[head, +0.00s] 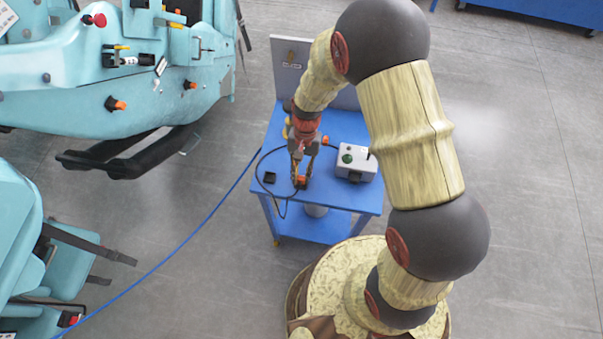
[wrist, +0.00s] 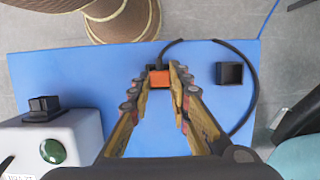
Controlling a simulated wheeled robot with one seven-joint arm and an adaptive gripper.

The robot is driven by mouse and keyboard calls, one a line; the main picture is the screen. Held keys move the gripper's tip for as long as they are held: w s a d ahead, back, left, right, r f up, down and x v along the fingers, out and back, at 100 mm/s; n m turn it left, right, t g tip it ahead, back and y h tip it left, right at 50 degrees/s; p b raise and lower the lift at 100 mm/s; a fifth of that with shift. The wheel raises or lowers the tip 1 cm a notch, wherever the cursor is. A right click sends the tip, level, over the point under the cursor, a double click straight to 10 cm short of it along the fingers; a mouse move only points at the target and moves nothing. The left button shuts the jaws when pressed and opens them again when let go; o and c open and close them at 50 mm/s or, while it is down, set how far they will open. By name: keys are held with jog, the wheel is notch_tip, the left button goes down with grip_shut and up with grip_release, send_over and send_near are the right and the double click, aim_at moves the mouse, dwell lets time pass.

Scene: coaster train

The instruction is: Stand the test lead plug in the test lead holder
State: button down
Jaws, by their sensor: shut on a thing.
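The test lead plug, orange with a black end, sits between my fingertips in the wrist view (wrist: 158,78) and shows small in the head view (head: 301,182). My gripper (wrist: 159,84) points down over the blue cart top and is shut on the plug. I cannot tell whether the plug touches the top. The test lead holder, a small black square socket, stands on the cart to the right of the plug in the wrist view (wrist: 229,73) and to its left in the head view (head: 270,178). It looks empty. The plug's black lead curves around past the holder.
A grey box with a green button (head: 355,163) stands on the blue cart (head: 337,196), on the other side of the plug from the holder. A panel (head: 290,62) rises at the cart's back. Teal coaster cars (head: 110,95) are at left. A blue cable crosses the floor.

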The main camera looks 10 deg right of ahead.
jog(key=c, duration=1.6)
grip_release()
jog(key=shift+r, duration=0.1)
jog(key=v, duration=1.2)
jog(key=s+d+r+n+t+b, duration=0.1)
jog(key=s+d+r+t+b, duration=0.2)
jog(key=s+r, duration=0.2)
jog(key=s+d+r+n+t+b, duration=0.1)
jog(key=s+d+r+t+b, duration=0.2)
jog(key=s+d+r+b, duration=0.1)
jog(key=s+d+r+n+t+h+b, duration=0.1)
jog(key=s+d+r+n+t+b, duration=0.1)
jog(key=s+r, duration=0.4)
jog(key=shift+s+d+r+t+b, duration=0.1)
jog(key=shift+s+d+t+b, duration=0.3)
jog(key=shift+s+d+b, duration=0.35)
